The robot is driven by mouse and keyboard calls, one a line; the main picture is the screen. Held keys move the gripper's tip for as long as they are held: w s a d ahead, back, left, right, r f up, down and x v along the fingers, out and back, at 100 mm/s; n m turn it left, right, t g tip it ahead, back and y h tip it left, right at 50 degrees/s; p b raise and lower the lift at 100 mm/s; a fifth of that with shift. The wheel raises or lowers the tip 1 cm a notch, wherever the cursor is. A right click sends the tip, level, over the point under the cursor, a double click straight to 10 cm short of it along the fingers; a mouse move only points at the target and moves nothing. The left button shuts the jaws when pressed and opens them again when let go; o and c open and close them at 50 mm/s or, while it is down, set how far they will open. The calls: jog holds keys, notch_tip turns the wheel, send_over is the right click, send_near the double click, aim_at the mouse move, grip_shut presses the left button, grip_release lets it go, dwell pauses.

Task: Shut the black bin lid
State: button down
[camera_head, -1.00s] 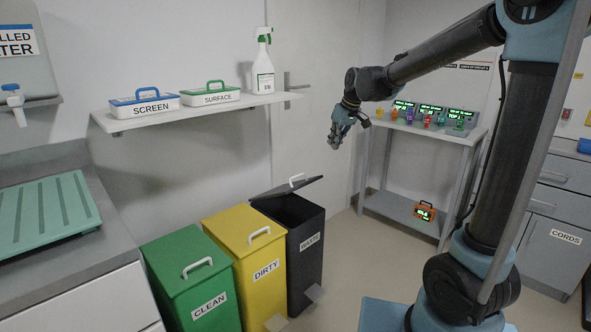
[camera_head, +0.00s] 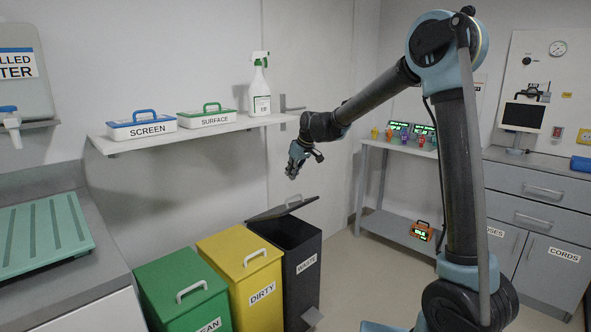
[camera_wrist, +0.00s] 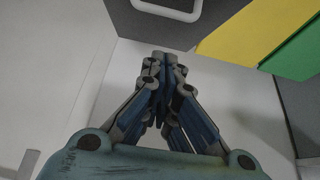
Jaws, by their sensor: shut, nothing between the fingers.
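The black bin (camera_head: 300,268), labelled WASTE, stands right of the yellow bin. Its lid (camera_head: 282,208) is partly raised, tilted up at an angle, with a pale handle on top. My gripper (camera_head: 292,176) is shut and empty, pointing down in the air above the lid and apart from it. In the wrist view the shut fingers (camera_wrist: 162,62) show against a pale surface. A dark lid with a pale handle (camera_wrist: 168,10) shows at the top edge there, partly cut off.
A yellow bin (camera_head: 240,275) labelled DIRTY and a green bin (camera_head: 182,290) labelled CLEAN stand to the left. A wall shelf (camera_head: 190,134) with two boxes and a spray bottle (camera_head: 259,88) is close behind my gripper. Floor right of the black bin is clear.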

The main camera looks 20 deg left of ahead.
jog(key=shift+w+a+f, duration=0.1)
jog(key=shift+f, duration=1.7)
jog(key=shift+a+f, duration=0.1)
jog(key=shift+f, duration=1.65)
